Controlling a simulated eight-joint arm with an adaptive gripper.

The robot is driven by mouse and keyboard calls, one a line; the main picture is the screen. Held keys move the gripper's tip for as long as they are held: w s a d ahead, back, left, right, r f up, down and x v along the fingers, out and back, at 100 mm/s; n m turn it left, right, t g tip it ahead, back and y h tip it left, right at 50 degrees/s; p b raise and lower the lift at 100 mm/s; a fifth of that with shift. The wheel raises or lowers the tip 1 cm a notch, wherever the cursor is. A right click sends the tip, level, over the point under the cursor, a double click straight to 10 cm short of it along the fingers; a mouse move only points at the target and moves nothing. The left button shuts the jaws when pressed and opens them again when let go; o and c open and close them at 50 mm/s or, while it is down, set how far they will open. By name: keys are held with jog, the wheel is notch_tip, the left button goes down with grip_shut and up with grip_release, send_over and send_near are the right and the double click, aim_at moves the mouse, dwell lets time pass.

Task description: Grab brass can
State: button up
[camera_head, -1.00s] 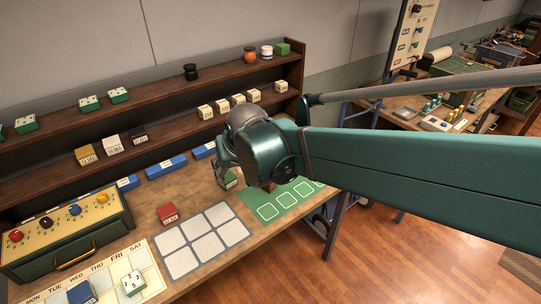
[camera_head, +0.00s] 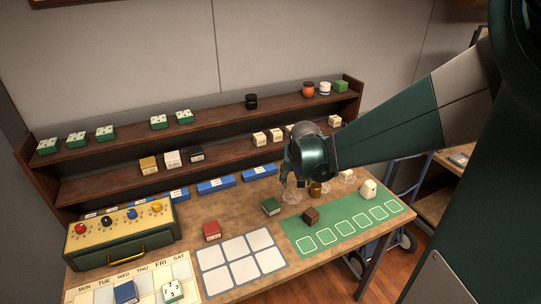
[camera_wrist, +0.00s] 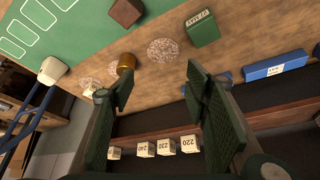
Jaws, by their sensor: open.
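The brass can (camera_head: 316,189) is a small gold-brown cylinder standing on the workbench, just right of my gripper in the head view. In the wrist view the brass can (camera_wrist: 126,63) lies just beyond the tip of the left finger, beside a speckled round patch. My gripper (camera_wrist: 158,82) is open and empty, with its two dark green fingers spread wide above the bench. In the head view my gripper (camera_head: 301,183) hangs over the back of the bench, and its fingers are partly hard to make out.
A brown cube (camera_head: 311,216) and a green box (camera_head: 271,206) stand nearby. A cream object (camera_head: 368,189) sits on the green mat (camera_head: 352,233). The shelf (camera_head: 225,157) with several small boxes rises close behind. Blue boxes (camera_head: 216,185) line the bench's back.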

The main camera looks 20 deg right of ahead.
aim_at(316, 186)
jog(key=w+d+f+m+p, duration=0.1)
jog(key=d+f, duration=0.2)
jog(key=d, duration=0.1)
jog(key=w+d+f+m+g+p, duration=0.1)
jog(key=w+d+f+p, duration=0.1)
jog(key=d+f, duration=0.1)
jog(key=w+d+f+p, duration=0.1)
jog(key=d+f, duration=0.1)
jog(key=d, duration=0.3)
jog(key=shift+w+d+f+m+h+p, duration=0.3)
jog(key=shift+w+d+f+m+p, duration=0.05)
jog(key=shift+w+d+f+m, duration=0.05)
jog(key=shift+f, duration=0.15)
jog(key=shift+x, duration=1.2)
jog(key=shift+d+f, duration=0.1)
jog(key=shift+x, duration=2.5)
jog(key=shift+c, duration=0.6)
jog(key=c, duration=1)
